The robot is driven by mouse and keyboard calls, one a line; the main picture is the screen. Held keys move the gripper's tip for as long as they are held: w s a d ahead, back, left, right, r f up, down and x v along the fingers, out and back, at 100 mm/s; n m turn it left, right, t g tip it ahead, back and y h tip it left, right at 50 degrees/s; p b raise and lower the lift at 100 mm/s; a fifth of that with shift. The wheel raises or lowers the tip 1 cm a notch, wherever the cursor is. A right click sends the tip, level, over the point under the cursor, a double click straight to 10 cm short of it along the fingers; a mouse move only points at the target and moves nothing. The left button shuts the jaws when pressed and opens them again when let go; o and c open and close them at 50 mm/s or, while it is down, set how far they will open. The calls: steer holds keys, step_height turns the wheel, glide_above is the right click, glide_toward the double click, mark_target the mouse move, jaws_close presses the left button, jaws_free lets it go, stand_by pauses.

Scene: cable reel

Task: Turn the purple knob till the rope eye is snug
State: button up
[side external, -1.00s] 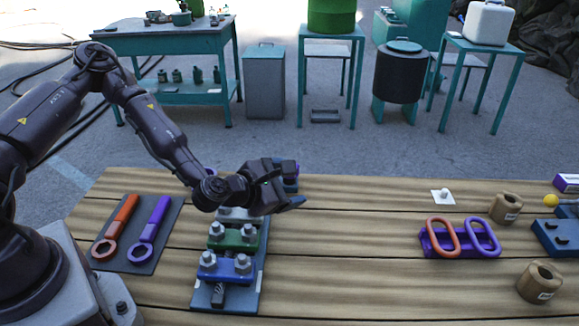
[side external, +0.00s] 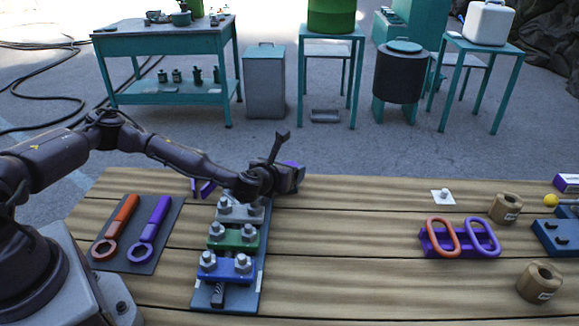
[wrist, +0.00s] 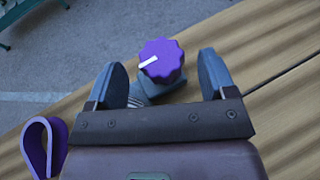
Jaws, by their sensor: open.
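The purple knob (wrist: 161,60) has a scalloped rim and a white pointer mark directed left and slightly down. In the wrist view it sits between the two fingertips of my open gripper (wrist: 162,78), with a gap on each side. In the side external view my gripper (side external: 290,160) is at the far end of the clamp board and hides most of the knob (side external: 290,164). A purple loop (wrist: 37,147) shows at lower left in the wrist view; I cannot tell whether it is the rope eye. A small striped piece (wrist: 135,101) lies below the knob.
The board carries a blue clamp (side external: 226,268), a green clamp (side external: 234,238) and a grey clamp with bolts. Orange (side external: 116,225) and purple (side external: 150,232) wrenches lie on a dark mat to the left. Orange and purple rings stand right (side external: 442,238). The middle of the table is clear.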

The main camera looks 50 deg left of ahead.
steer(key=shift+x, duration=1.6)
steer(key=c, duration=0.9)
